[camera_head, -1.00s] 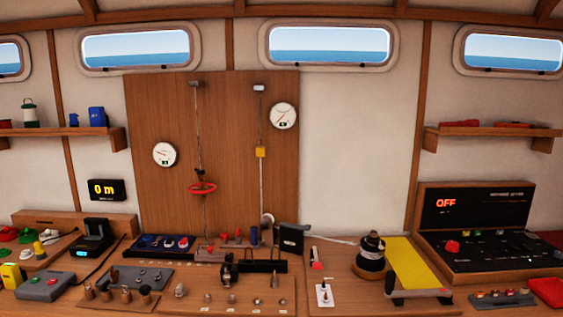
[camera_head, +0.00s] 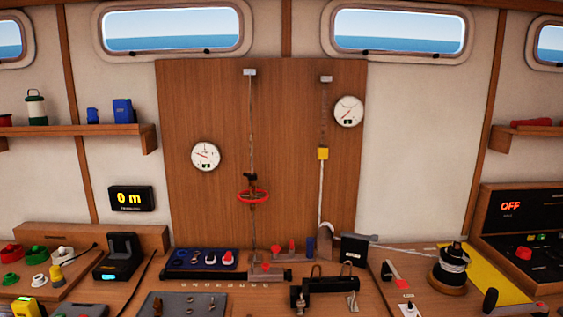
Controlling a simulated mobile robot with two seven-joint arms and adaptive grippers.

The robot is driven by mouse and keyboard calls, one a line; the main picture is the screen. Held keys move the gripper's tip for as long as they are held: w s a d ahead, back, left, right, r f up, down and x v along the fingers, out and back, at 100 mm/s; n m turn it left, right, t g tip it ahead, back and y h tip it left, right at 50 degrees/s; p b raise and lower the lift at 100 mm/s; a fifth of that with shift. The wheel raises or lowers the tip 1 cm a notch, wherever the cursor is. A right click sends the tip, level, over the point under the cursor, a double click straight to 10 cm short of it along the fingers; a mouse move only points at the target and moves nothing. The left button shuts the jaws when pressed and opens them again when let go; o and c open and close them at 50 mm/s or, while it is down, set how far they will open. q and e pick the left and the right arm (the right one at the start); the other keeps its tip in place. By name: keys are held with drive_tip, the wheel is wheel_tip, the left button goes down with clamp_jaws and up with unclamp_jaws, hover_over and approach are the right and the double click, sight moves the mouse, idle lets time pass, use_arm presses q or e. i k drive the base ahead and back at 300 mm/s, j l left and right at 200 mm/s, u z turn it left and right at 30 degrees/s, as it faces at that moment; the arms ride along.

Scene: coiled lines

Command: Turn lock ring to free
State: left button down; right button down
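A red ring (camera_head: 253,196) sits around the left vertical line (camera_head: 251,120) in front of the wooden back panel (camera_head: 295,215). It looks level and joins a dark fitting (camera_head: 250,177) just above it. I cannot tell whether this is the lock ring of the task, or whether it is locked or free. Neither of my grippers shows in the head view, and nothing touches the ring.
Two round gauges (camera_head: 206,156) (camera_head: 349,111) hang on the panel. The bench below holds a blue tray (camera_head: 175,263), a black clamp-like fixture (camera_head: 330,290), a winch drum (camera_head: 449,270) and several small fittings. A black display (camera_head: 131,198) reads 0 m. Space before the ring looks clear.

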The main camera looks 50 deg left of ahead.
sight(251, 177)
drive_tip(key=k+j, duration=0.1)
drive_tip(key=j, duration=0.3)
drive_tip(key=k+j, duration=0.1)
drive_tip(key=j, duration=0.3)
drive_tip(key=k+j+z, duration=0.1)
drive_tip(key=j, duration=0.3)
